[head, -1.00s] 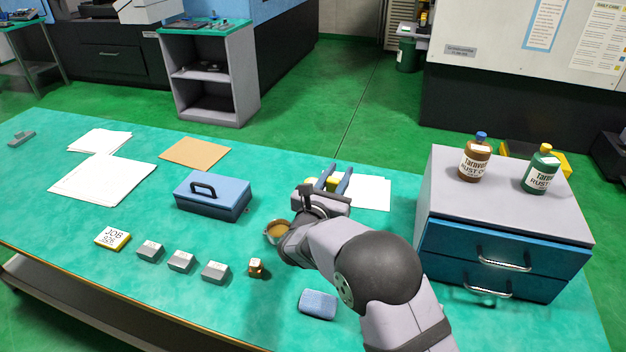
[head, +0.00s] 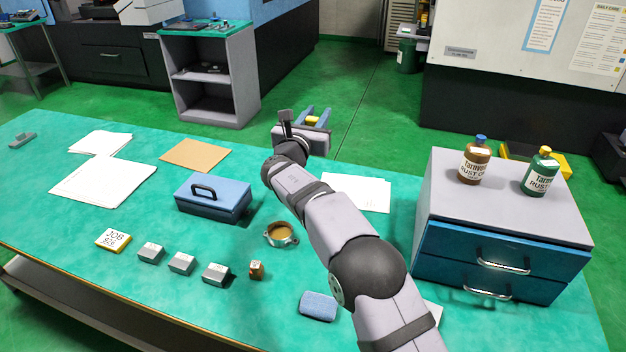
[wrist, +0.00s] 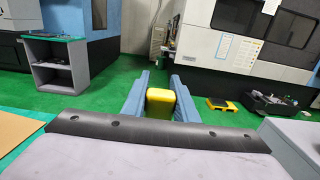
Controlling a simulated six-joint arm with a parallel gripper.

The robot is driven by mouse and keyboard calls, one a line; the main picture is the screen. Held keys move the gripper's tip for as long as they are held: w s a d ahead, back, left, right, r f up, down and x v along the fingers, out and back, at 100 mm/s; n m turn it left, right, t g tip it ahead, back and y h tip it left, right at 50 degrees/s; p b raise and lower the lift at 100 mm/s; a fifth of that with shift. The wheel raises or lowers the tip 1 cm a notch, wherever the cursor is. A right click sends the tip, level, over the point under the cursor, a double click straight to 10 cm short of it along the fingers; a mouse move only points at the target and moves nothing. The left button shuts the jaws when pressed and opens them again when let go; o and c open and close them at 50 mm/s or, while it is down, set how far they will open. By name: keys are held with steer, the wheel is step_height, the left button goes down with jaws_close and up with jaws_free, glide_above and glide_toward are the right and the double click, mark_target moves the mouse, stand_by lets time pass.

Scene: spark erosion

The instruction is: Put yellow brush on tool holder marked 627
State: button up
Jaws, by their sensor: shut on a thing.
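My gripper (head: 313,116) is raised above the far side of the green table. Its blue fingers are closed on a yellow thing (wrist: 160,103), which I take to be the yellow brush; only its blocky yellow part shows between the fingers. The yellow also shows in the head view (head: 313,121). Three small grey blocks stand in a row near the table's front edge: a left one (head: 150,256), a middle one (head: 181,266) and a right one (head: 215,276). They have white labels on top, too small to read, so I cannot tell which is 627.
A yellow-edged JOB block (head: 113,239) is left of the row; a small brown block (head: 256,271) is right of it. A round cup (head: 281,235), blue toolbox (head: 212,202) and blue pad (head: 318,306) stand near. A drawer cabinet (head: 505,212) with two bottles fills the right.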

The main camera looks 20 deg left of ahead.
step_height(320, 180, down, 10)
steer(key=p, duration=0.1)
stand_by(0.7)
steer(key=shift+f, duration=0.1)
steer(key=o, duration=1.1)
steer(key=shift+c, duration=0.2)
steer(key=s+b, duration=0.2)
steer(key=s, duration=1)
steer(key=shift+r+b, duration=0.2)
steer(key=shift+b, duration=0.1)
